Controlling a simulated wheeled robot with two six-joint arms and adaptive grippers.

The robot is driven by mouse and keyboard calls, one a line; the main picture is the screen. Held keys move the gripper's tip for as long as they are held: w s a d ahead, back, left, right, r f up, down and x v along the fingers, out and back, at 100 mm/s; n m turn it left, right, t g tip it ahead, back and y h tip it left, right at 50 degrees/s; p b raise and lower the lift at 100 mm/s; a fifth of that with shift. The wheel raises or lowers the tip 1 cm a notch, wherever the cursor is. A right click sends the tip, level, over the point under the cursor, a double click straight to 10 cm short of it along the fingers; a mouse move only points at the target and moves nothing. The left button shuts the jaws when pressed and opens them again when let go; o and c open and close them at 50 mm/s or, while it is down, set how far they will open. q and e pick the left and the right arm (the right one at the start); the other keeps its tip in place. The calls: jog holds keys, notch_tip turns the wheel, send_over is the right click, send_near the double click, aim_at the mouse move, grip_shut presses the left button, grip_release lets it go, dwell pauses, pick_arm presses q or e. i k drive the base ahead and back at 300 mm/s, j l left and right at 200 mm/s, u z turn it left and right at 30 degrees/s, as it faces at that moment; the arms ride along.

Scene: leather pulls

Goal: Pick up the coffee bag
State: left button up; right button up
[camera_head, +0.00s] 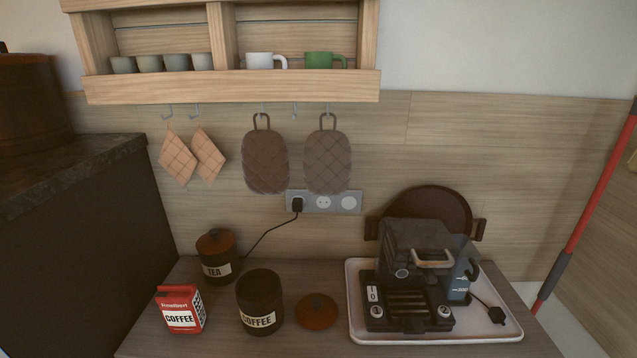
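The coffee bag (181,309) is a small red pack with a white label reading COFFEE. It stands upright at the left front of the wooden counter (215,338), left of the dark coffee canister (260,304). Nothing touches it from above. Neither of my grippers shows in the head view.
The coffee canister is open, and a round brown lid (316,311) lies right of it. A lidded tea canister (218,256) stands behind the bag. A coffee machine (415,275) sits on a white tray (358,318) at right. A shelf (230,87) hangs above.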

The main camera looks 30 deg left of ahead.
aim_at(180, 305)
jog(key=u, duration=2.1)
